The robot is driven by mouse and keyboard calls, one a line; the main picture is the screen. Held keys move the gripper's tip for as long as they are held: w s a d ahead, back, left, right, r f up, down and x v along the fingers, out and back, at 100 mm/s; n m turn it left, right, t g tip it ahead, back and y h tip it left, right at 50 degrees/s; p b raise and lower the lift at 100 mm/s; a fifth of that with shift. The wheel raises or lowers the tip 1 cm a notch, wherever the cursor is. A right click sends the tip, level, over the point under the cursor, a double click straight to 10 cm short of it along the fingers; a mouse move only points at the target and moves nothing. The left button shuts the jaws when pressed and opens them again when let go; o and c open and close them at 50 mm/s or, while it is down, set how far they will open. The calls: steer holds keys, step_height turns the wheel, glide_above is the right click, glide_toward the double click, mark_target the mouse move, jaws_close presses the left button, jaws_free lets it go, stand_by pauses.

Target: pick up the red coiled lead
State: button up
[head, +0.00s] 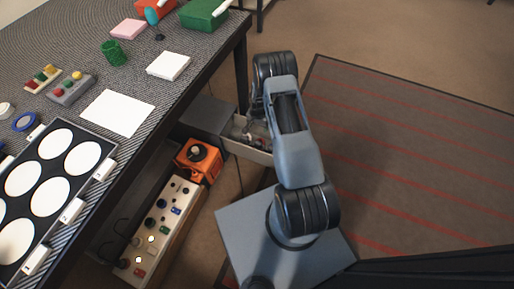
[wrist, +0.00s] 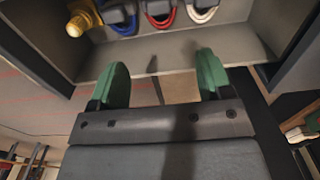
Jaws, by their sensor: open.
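The red coiled lead (wrist: 160,20) lies at the top edge of the wrist view, partly cut off, in an open grey drawer (wrist: 170,47). It sits between a blue coiled lead (wrist: 124,27) and a white coiled lead (wrist: 203,15). My gripper (wrist: 162,75) is open and empty. Its two green fingers are spread apart over the drawer's near wall, short of the red lead and not touching it. In the head view the open drawer (head: 250,153) shows beside my arm, which hides part of it; I cannot make out the red lead there.
A brass-coloured fitting (wrist: 80,20) lies left of the leads. The drawer's side walls flank the space. In the head view, an orange box (head: 197,160) and a panel with knobs (head: 160,228) stand below the table (head: 205,72). Striped carpet (head: 410,160) on the right is clear.

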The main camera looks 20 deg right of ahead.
steer(key=b, duration=0.3)
glide_above(258, 142)
steer(key=f, duration=0.8)
steer(key=shift+s+d+f, duration=0.1)
steer(key=shift+d+f, duration=0.1)
steer(key=shift+f, duration=0.1)
steer(key=shift+a+f+b, duration=0.2)
steer(key=shift+f+b, duration=1.15)
steer(key=shift+f, duration=1.55)
steer(key=shift+r, duration=0.1)
steer(key=c, duration=1.1)
